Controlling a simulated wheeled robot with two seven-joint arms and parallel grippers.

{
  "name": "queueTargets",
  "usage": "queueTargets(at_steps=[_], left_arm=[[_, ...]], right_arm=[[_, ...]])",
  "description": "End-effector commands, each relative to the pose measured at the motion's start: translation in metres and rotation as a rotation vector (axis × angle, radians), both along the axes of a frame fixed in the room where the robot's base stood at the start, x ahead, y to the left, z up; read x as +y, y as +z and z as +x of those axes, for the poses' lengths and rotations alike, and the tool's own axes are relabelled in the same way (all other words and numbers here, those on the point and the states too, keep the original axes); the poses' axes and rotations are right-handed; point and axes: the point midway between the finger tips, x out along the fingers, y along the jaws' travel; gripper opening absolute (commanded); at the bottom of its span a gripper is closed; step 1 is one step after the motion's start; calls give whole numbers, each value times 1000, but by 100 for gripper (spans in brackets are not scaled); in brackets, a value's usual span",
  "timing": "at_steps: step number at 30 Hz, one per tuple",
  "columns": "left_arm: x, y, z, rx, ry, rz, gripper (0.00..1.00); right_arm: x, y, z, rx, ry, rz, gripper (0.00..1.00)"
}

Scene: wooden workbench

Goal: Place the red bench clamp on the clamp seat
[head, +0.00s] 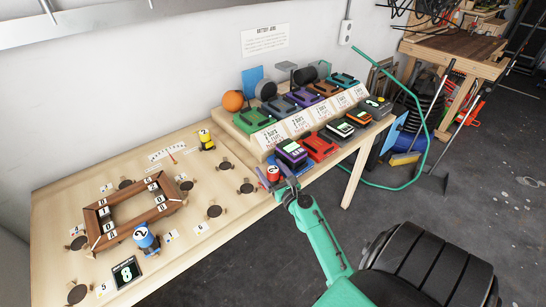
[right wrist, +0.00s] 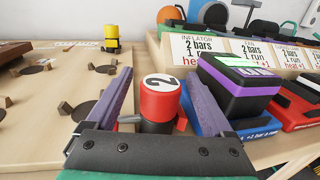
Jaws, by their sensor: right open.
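The red bench clamp (right wrist: 158,104), a red and black cylinder with a white top marked with a dark figure, stands upright on the bench. It shows small in the head view (head: 273,173), near the bench's front edge. My right gripper (head: 275,180) is open, with its two fingers (right wrist: 158,78) on either side of the clamp. Whether they touch it I cannot tell. Several dark round clamp seats with small wooden blocks lie on the bench, such as one at centre (head: 247,187) and one lower (head: 214,211). My left gripper is not in view.
A yellow clamp (head: 206,140) and a blue clamp (head: 146,239) stand on the bench. A wooden frame (head: 99,238) lies at left. A purple and black battery (head: 291,152) sits close right of the gripper, before the stepped battery rack (head: 240,131).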

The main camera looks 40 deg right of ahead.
Motion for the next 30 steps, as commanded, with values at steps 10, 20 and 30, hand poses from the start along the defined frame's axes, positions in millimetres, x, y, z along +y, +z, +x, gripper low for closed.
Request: queueTargets(at_steps=[10, 20, 30], left_arm=[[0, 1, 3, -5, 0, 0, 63], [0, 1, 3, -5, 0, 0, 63], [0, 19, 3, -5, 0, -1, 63]], right_arm=[[-3, -1, 14, 1, -1, -1, 71], [-3, 0, 14, -1, -1, -1, 0], [-3, 19, 14, -1, 0, -2, 0]])
